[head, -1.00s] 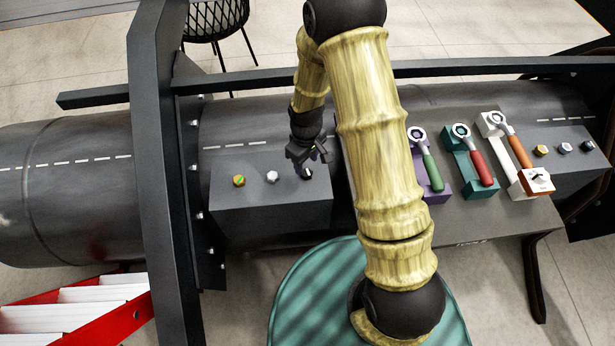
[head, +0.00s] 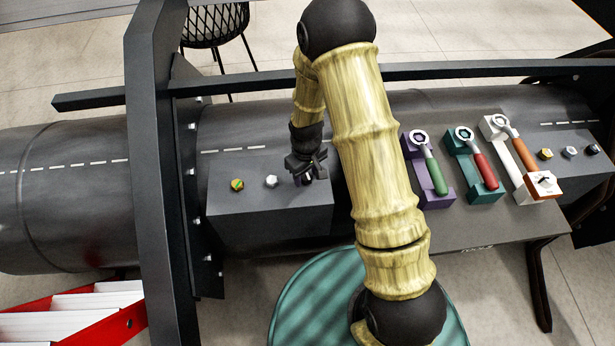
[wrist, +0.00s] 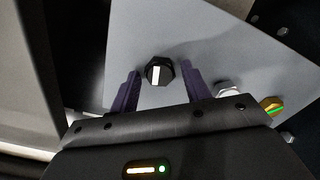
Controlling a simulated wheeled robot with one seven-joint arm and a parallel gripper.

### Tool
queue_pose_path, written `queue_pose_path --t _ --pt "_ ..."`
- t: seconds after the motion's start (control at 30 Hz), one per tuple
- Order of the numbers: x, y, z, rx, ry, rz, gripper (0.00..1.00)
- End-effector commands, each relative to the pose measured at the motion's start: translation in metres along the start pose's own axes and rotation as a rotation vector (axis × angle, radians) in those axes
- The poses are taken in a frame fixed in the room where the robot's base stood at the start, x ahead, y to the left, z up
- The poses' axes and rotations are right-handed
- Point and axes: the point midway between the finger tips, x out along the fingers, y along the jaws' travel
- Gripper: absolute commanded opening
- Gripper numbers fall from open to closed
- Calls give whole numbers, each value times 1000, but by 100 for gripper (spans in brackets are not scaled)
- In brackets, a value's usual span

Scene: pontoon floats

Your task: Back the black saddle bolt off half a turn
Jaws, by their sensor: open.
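The black saddle bolt (wrist: 159,71) is a hex head with a white stripe, on the grey saddle block (head: 255,205). In the wrist view it lies between and slightly beyond the fingertips of my gripper (wrist: 160,80). The two purple fingers are open, one on each side of the bolt, with a gap on both sides. In the head view my gripper (head: 306,172) is over the right end of the block's top and mostly hides the black bolt. A silver bolt (head: 271,181) and a yellow-green bolt (head: 237,185) stand to its left.
Wrenches with green (head: 435,177), red (head: 483,170) and orange (head: 522,155) handles rest on holders to the right. Several more bolts (head: 568,152) are at the far right. A dark upright frame (head: 155,150) stands left of the block. A red crate (head: 100,325) is at bottom left.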

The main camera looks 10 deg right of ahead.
Motion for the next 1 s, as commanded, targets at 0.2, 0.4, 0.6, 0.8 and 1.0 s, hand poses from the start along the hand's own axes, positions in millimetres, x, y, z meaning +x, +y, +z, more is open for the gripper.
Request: queue_pose_path --t 0.2,0.4,0.6,0.8,1.0 --pt "-2 0 0 360 -1 1 47" --pt "-3 0 0 699 -2 1 47" --pt "-1 0 0 886 0 1 47" --pt "0 0 0 884 0 1 47" --pt "-3 0 0 1052 0 1 47"
